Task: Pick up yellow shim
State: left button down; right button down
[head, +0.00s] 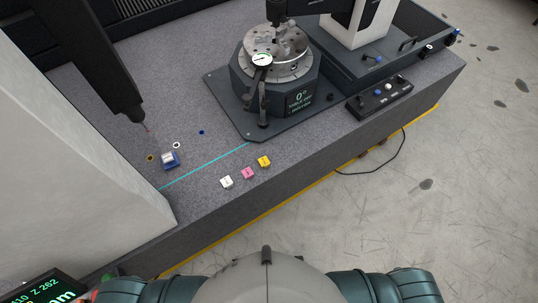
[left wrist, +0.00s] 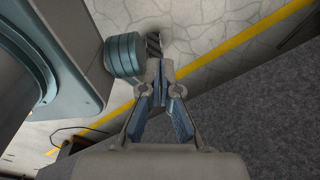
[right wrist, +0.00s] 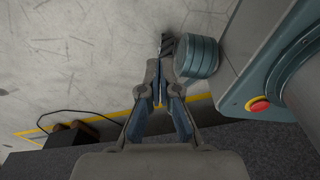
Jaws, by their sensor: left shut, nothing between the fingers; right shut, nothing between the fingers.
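The yellow shim (head: 264,161) is a small block lying on the grey granite bed (head: 212,150) near its front edge, in the head view. It is the rightmost of a row of three, beside a pink block (head: 247,172) and a white block (head: 226,181). My left gripper (left wrist: 161,75) is shut and empty in the left wrist view. My right gripper (right wrist: 159,72) is shut and empty in the right wrist view. Neither gripper shows in the head view, and no shim shows in the wrist views.
A round rotary table (head: 275,65) with a dial gauge (head: 262,59) stands behind the shims. A small control box (head: 379,101) sits on the right. A pale column (head: 80,130) blocks the left. A cable hangs over the front edge.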

aim_at(264, 161)
jog(key=u, duration=0.3)
jog(key=i+l+u, duration=0.25)
jog(key=l, duration=0.15)
jog(key=l+u, duration=0.25)
jog(key=l, duration=0.15)
jog(key=l+u, duration=0.25)
jog(key=l, duration=0.15)
